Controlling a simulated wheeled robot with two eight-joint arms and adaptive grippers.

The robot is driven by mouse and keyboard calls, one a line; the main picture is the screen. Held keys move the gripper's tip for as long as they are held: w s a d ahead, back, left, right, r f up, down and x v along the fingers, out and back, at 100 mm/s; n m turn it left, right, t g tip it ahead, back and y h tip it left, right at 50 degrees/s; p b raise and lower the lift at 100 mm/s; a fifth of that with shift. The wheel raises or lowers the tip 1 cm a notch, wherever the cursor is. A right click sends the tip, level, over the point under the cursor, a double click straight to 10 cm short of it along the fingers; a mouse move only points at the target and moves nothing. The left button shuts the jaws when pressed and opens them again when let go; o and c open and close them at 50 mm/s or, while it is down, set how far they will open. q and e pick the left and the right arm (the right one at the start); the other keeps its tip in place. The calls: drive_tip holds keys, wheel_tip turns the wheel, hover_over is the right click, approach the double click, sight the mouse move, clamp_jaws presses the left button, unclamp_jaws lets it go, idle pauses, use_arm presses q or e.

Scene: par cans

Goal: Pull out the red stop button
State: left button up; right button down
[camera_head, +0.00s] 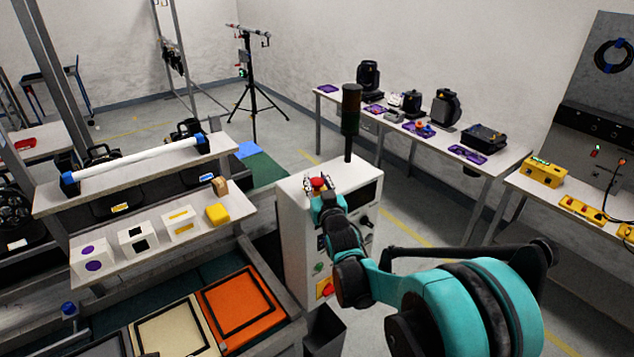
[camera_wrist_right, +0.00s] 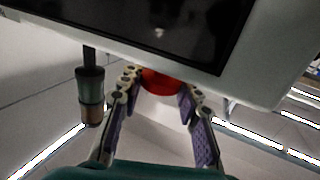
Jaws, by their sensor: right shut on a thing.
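The red stop button (camera_head: 318,184) sits on the top of a white cabinet (camera_head: 297,240) in the head view. In the right wrist view the red button (camera_wrist_right: 162,84) lies between the two fingers of my right gripper (camera_wrist_right: 160,92), close against the cabinet. My right gripper (camera_head: 321,190) is shut on the button, with a finger on each side of it. The lower part of the button and its seat are partly hidden by the fingers. My left gripper is in neither view.
A dark signal tower (camera_head: 350,112) stands on the cabinet just behind the button. A table (camera_head: 500,168) with several stage lights is at the back right. A shelf with boxes (camera_head: 140,236) and an orange panel (camera_head: 240,304) are at the left.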

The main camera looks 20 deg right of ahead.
drive_tip(key=shift+r, duration=0.5)
drive_tip(key=c, duration=1)
unclamp_jaws()
drive_tip(key=s, duration=1.2)
drive_tip(key=shift+a, duration=0.3)
